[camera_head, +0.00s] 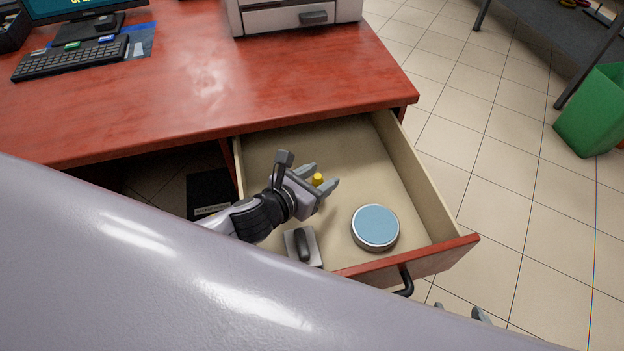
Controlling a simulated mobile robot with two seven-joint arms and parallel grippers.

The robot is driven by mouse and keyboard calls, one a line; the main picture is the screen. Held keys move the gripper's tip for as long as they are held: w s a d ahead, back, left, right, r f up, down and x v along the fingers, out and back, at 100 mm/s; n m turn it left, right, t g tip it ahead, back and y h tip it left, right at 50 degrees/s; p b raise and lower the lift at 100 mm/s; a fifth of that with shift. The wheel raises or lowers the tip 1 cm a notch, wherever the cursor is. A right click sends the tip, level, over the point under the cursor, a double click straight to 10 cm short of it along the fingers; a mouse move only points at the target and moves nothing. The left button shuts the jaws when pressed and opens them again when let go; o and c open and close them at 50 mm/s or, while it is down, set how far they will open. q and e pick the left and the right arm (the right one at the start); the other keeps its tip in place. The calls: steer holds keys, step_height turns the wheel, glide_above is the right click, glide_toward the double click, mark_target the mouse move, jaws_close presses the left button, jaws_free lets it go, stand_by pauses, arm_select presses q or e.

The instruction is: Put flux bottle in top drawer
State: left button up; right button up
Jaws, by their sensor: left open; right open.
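The desk's drawer (418,195) is pulled open, with a beige inside, a red front and a dark handle (405,281). My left gripper (323,177) is inside the drawer's outline, fingers apart and pointing right. A small yellow piece (318,180) shows between its fingers. It may be the cap of the flux bottle; the rest is hidden or too small to tell. I cannot tell whether it rests on the drawer floor. My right gripper (460,312) shows only its fingertips, apart, below the drawer front; the rest is hidden by my body.
A round tin with a blue top (375,229) and a grey block with a black part (303,248) are in the drawer's front. The red desk top (220,75) holds a keyboard (70,58) and a grey-white unit (290,17). A green bin (592,110) stands right.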

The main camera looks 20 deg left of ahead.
arm_select(q)
steer(key=p+v, duration=0.1)
steer(key=v, duration=1.1)
